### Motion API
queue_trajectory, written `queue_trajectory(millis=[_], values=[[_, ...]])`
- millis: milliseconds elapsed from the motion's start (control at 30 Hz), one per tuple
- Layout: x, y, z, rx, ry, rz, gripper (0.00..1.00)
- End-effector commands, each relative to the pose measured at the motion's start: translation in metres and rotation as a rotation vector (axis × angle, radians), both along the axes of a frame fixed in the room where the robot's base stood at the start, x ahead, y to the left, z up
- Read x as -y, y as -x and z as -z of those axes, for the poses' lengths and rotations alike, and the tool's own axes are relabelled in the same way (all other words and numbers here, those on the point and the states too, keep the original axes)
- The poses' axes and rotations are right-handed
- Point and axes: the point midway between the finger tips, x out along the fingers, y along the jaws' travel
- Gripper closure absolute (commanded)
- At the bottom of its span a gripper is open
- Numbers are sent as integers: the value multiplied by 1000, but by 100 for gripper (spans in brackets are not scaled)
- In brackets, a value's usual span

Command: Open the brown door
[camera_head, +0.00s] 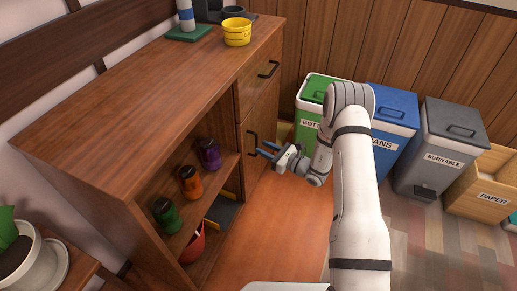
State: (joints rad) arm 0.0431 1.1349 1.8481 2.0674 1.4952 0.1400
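The brown door (262,117) is the lower front panel at the right part of the wooden cabinet, below a drawer. It looks shut. Its black bar handle (253,142) is on the side near the open shelves. My gripper (265,150) is just right of the handle, with its bluish fingers pointing left toward it. The fingers look spread apart with nothing between them. I cannot tell whether a fingertip touches the handle. My wrist and forearm hide part of the area to the right.
The drawer (262,76) above has its own black handle. Open shelves on the left hold purple, orange and green jars and a red bowl (194,246). Yellow bowls (237,35) stand on the cabinet top. Green, blue and grey bins (440,150) stand behind my arm.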

Motion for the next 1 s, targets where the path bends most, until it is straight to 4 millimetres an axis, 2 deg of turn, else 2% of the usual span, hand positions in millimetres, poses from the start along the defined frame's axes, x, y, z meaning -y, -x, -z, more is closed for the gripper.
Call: queue_trajectory(millis=[100, 200, 500, 900, 1000], values=[[-14, -8, 1, 2, 0, -2, 68], [-19, -12, 1, 1, 1, -1, 68], [-21, -13, 0, -1, 1, 0, 68], [-21, -13, -1, 1, 1, 1, 100], [-20, -14, -1, 1, 1, 2, 100]])
